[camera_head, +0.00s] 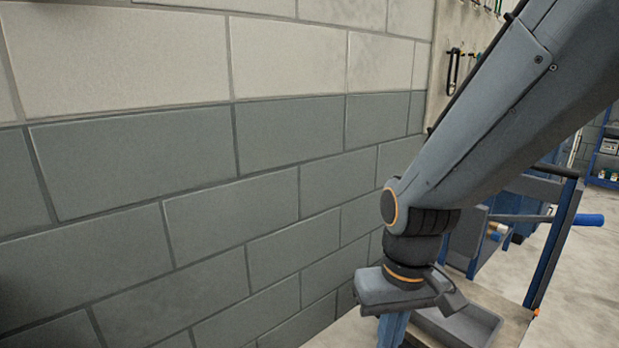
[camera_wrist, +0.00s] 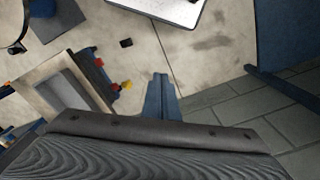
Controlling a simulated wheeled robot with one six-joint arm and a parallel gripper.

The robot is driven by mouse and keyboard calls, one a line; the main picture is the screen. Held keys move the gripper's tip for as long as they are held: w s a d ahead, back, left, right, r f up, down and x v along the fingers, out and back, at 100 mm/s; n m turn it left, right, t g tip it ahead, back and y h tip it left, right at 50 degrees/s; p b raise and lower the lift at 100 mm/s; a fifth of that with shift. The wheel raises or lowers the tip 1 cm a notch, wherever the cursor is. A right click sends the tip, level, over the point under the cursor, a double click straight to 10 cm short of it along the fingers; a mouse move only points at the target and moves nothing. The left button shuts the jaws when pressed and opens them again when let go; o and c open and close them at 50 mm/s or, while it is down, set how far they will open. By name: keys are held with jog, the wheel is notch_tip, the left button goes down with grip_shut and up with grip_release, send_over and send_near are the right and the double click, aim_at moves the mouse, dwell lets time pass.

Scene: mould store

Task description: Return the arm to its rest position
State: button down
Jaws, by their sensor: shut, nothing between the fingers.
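My arm reaches down from the upper right in the head view. My gripper (camera_head: 392,334) points downward close to the block wall, above a pale worktop, and its tips are cut off by the lower edge of the picture. In the wrist view the blue fingers of my gripper (camera_wrist: 160,84) are together with nothing between them.
The block wall (camera_head: 130,160) fills the left side. A grey tray (camera_head: 470,326) lies beside my gripper. A blue frame (camera_head: 552,250) stands at the right, with open floor (camera_head: 590,270) beyond it. Red and yellow items (camera_wrist: 114,87) show in the wrist view.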

jog(key=s+d+r+m+p, duration=0.1)
jog(key=s+d+r+p, duration=0.1)
jog(key=d+r+p, duration=0.4)
notch_tip(320, 180, up, 2)
jog(key=p, duration=0.3)
jog(key=shift+d+r+m, duration=0.15)
jog(key=shift+d+m, duration=0.2)
jog(key=shift+m, duration=0.05)
